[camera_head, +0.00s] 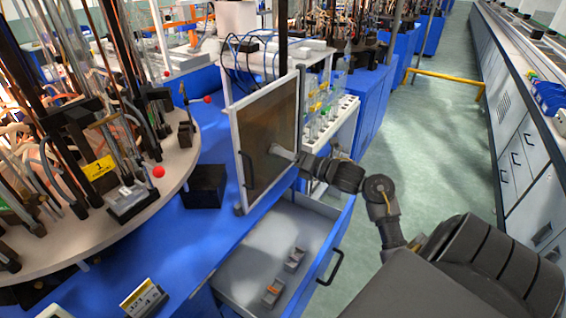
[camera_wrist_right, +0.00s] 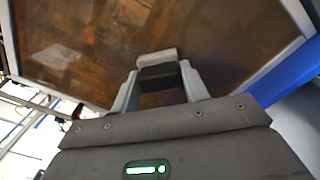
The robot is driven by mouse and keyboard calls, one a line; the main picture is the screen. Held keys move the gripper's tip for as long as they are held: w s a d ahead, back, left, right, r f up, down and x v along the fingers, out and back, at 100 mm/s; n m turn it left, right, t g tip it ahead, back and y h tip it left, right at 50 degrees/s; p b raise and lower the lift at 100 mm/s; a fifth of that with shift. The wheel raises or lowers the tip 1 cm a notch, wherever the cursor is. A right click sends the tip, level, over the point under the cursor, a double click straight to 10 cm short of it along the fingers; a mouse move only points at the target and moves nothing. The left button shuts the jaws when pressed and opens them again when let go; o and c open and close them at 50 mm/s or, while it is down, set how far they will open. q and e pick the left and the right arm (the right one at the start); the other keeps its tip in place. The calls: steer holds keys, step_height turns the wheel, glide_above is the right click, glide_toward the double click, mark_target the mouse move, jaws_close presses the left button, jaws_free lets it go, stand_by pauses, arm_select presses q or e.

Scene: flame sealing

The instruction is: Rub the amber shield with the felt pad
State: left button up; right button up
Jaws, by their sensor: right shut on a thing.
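The amber shield (camera_head: 262,125) is a brownish see-through panel in a white frame, standing upright at the edge of the blue bench. It fills the upper part of the right wrist view (camera_wrist_right: 80,40). My right gripper (camera_head: 284,153) is at the shield's right-hand face, near its middle. In the right wrist view its fingers (camera_wrist_right: 160,88) are shut on the felt pad (camera_wrist_right: 157,57), a pale strip on a black block. The pad's pale side faces the shield and looks against or very close to it; contact is unclear. My left gripper is not in view.
An open drawer (camera_head: 235,264) below the shield holds small grey-and-orange pieces (camera_head: 272,292). A round turntable (camera_head: 180,165) with glassware and red balls is at the left. A black box (camera_head: 205,186) sits on the blue bench.

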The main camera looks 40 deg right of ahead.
steer(key=shift+w+d, duration=0.25)
steer(key=shift+d, duration=0.45)
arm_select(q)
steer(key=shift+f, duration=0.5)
arm_select(e)
steer(key=shift+r, duration=0.1)
steer(key=shift+r, duration=0.7)
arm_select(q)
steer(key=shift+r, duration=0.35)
arm_select(e)
steer(key=shift+s+a, duration=0.3)
steer(key=shift+a, duration=0.7)
steer(key=shift+s+a, duration=0.25)
steer(key=shift+a, duration=0.7)
steer(key=shift+a, duration=0.1)
steer(key=shift+s+a, duration=0.35)
steer(key=shift+a, duration=0.6)
steer(key=shift+s+a, duration=0.3)
steer(key=shift+a, duration=0.6)
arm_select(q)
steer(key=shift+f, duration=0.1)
